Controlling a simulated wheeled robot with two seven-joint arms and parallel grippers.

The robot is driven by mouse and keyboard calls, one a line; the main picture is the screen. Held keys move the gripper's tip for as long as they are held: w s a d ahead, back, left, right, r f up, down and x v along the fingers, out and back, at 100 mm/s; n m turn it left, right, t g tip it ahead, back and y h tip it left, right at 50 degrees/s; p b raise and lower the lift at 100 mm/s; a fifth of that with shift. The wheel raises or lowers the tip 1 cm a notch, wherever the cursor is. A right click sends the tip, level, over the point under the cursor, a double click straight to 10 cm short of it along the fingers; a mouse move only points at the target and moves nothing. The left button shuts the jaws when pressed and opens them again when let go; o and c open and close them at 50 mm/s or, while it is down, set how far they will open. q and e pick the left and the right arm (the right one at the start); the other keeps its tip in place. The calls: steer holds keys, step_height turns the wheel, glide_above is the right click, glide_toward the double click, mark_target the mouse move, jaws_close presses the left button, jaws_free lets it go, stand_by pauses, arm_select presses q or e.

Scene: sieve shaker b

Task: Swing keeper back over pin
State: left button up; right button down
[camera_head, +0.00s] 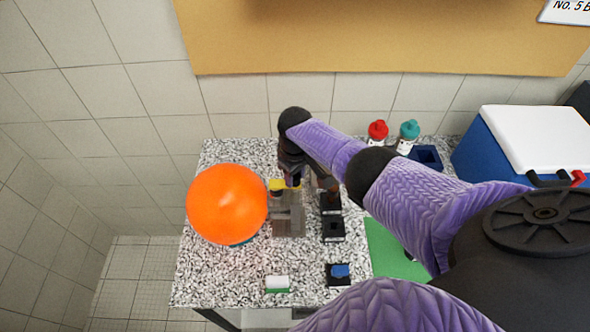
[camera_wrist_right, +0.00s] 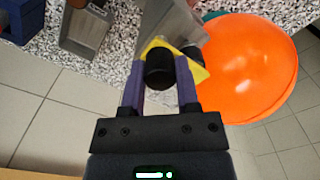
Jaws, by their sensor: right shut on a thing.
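The keeper looks to be the yellow plate (camera_head: 277,185) at the back of a grey metal fixture (camera_head: 288,222) on the speckled table. In the right wrist view the yellow plate (camera_wrist_right: 199,73) carries a black round knob (camera_wrist_right: 160,67). My right gripper (camera_wrist_right: 160,80) is shut on this knob, one finger on each side. In the head view my right gripper (camera_head: 293,182) reaches down at the fixture's back end, and my arm hides part of it. I cannot make out the pin. My left gripper is not in view.
A large orange ball-like object (camera_head: 227,204) stands close left of the fixture. Black square holders (camera_head: 333,228) stand close right. Red (camera_head: 377,131) and teal (camera_head: 409,130) bottles and a blue cooler (camera_head: 490,150) are at the back right.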

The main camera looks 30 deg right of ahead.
steer(key=shift+w+r, duration=0.1)
steer(key=shift+c, duration=1.7)
jaws_free()
steer(key=shift+r, duration=0.35)
step_height(320, 180, up, 8)
steer(key=p, duration=0.3)
steer(key=shift+r, duration=0.55)
